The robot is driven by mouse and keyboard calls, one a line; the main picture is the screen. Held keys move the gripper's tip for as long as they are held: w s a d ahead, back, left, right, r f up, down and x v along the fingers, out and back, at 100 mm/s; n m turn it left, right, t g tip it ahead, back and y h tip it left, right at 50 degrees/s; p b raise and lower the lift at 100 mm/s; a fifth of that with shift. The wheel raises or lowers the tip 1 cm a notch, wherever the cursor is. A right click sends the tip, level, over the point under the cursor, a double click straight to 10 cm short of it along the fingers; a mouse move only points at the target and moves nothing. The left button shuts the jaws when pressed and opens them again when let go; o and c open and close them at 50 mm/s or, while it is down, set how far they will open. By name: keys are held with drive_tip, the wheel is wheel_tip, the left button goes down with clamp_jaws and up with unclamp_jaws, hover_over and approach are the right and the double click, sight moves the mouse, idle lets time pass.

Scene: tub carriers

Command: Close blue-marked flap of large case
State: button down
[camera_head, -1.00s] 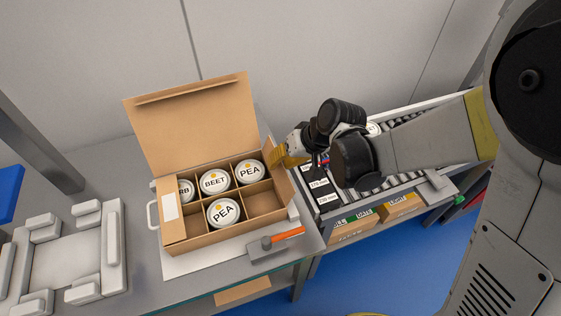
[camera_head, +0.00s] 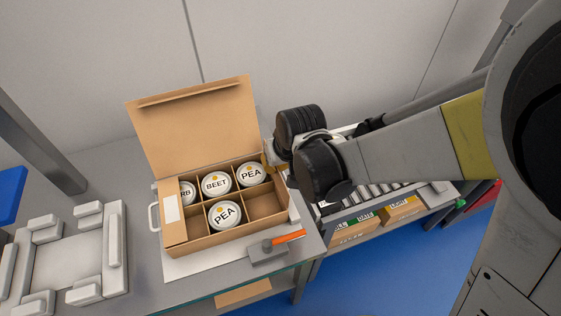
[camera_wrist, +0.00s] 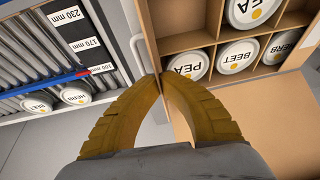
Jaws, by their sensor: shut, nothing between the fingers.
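The large brown case (camera_head: 205,247) stands open on the grey bench, its tall lid panel (camera_head: 195,120) raised at the back. A left end flap (camera_head: 171,212) with a white label lies over that end. At the right end a cardboard edge (camera_wrist: 144,22) shows in the wrist view. I cannot make out a blue mark, so which part is the blue-marked flap is unclear. My gripper (camera_head: 270,156) is shut and empty, at the case's back right corner. In the wrist view its yellow fingertips (camera_wrist: 160,80) meet right by that edge; contact is unclear.
Labelled cans, such as the BEET can (camera_head: 216,183), sit in the case's compartments. An orange-handled tool (camera_head: 275,245) lies in front. A white fixture (camera_head: 75,260) stands left. A rack with rollers (camera_wrist: 50,75) and a white handle (camera_wrist: 136,50) are beside the case's right end.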

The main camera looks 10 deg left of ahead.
sight(258, 185)
drive_tip(key=h, duration=0.1)
drive_tip(key=a+t+h+b, duration=0.1)
drive_tip(key=s+t+h, duration=0.1)
drive_tip(key=shift+a+f+n+b, duration=0.25)
drive_tip(key=shift+a+n+b, duration=0.1)
drive_tip(key=shift+a+n, duration=0.05)
drive_tip(key=t+h+b, duration=0.1)
drive_tip(key=b, duration=0.1)
drive_tip(key=s+a+f+n+t+h+b, duration=0.1)
drive_tip(key=h+b, duration=0.1)
drive_tip(key=b, duration=0.1)
drive_tip(key=a+f+t+h+b, duration=0.1)
drive_tip(key=t+h+b, duration=0.1)
drive_tip(key=shift+s+a+f+b, duration=0.1)
drive_tip(key=shift+s+a+b, duration=0.1)
drive_tip(key=shift+b, duration=0.1)
drive_tip(key=t+h+b, duration=0.1)
drive_tip(key=b, duration=0.1)
drive_tip(key=n+t+h+b, duration=0.1)
drive_tip(key=b, duration=0.1)
drive_tip(key=shift+s+a+f+h, duration=0.2)
drive_tip(key=shift+f+h, duration=0.2)
drive_tip(key=c, duration=1.7)
unclamp_jaws()
